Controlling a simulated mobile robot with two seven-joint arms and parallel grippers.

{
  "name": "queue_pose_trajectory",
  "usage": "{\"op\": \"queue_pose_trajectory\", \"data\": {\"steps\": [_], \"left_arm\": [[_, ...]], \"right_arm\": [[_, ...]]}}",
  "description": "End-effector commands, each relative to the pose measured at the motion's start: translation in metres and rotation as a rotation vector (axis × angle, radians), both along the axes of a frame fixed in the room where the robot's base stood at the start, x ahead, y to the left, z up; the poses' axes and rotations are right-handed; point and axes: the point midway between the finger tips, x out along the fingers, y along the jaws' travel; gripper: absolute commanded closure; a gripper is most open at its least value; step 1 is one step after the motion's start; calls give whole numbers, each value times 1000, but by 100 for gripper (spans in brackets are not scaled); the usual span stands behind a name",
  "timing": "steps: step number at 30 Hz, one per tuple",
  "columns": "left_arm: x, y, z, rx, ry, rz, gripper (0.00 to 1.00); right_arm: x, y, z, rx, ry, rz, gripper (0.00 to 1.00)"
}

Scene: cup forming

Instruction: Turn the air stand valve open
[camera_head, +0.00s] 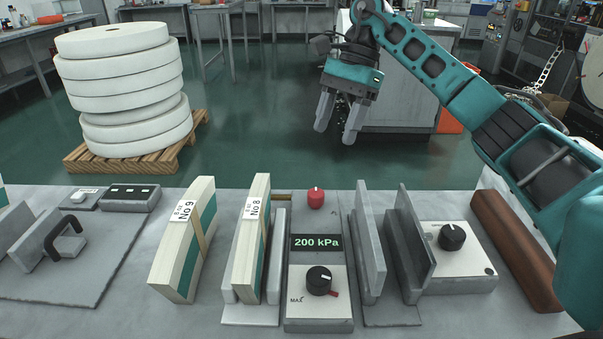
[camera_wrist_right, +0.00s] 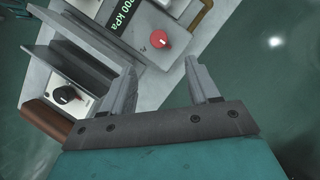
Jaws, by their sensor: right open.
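The air stand (camera_head: 318,312) stands at the table's front middle, with a lit display (camera_head: 316,242) reading 200 kPa. A red knob (camera_head: 316,197) sits at its far end. A black knob (camera_head: 319,280) marked MAX with a small red tab is at its near end. My right gripper (camera_head: 337,130) is open and empty, above and beyond the table's far edge, apart from the red knob. In the right wrist view, the red knob (camera_wrist_right: 160,40) lies ahead of the open fingers (camera_wrist_right: 161,68). My left gripper is not in view.
Boxes labelled No 9 (camera_head: 183,240) and No 8 (camera_head: 251,238) stand left of the stand. Upright grey plates (camera_head: 370,245) and another unit with a black knob (camera_head: 452,236) are to its right, then a brown bar (camera_head: 515,248). A pallet (camera_head: 130,158) bears stacked white discs.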

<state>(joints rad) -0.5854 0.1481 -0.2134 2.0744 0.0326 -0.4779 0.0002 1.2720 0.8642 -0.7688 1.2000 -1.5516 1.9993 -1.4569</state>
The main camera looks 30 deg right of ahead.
Motion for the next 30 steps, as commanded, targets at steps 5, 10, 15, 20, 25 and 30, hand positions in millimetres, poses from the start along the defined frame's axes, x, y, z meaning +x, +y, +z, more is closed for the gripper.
{"op": "queue_pose_trajectory", "data": {"steps": [5, 10, 15, 20, 25, 30], "left_arm": [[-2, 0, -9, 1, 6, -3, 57], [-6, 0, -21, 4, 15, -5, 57], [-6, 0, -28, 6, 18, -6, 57], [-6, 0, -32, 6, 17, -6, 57], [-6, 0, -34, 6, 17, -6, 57], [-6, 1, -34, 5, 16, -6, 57]], "right_arm": [[-2, 1, -12, -11, 3, 5, 40], [-6, 13, -41, -10, 6, 3, 40], [-9, 26, -74, -9, 5, 3, 40], [-11, 37, -99, -8, 3, 3, 40], [-12, 43, -114, -9, 2, 1, 40], [-13, 46, -118, -8, 1, 1, 40]]}}
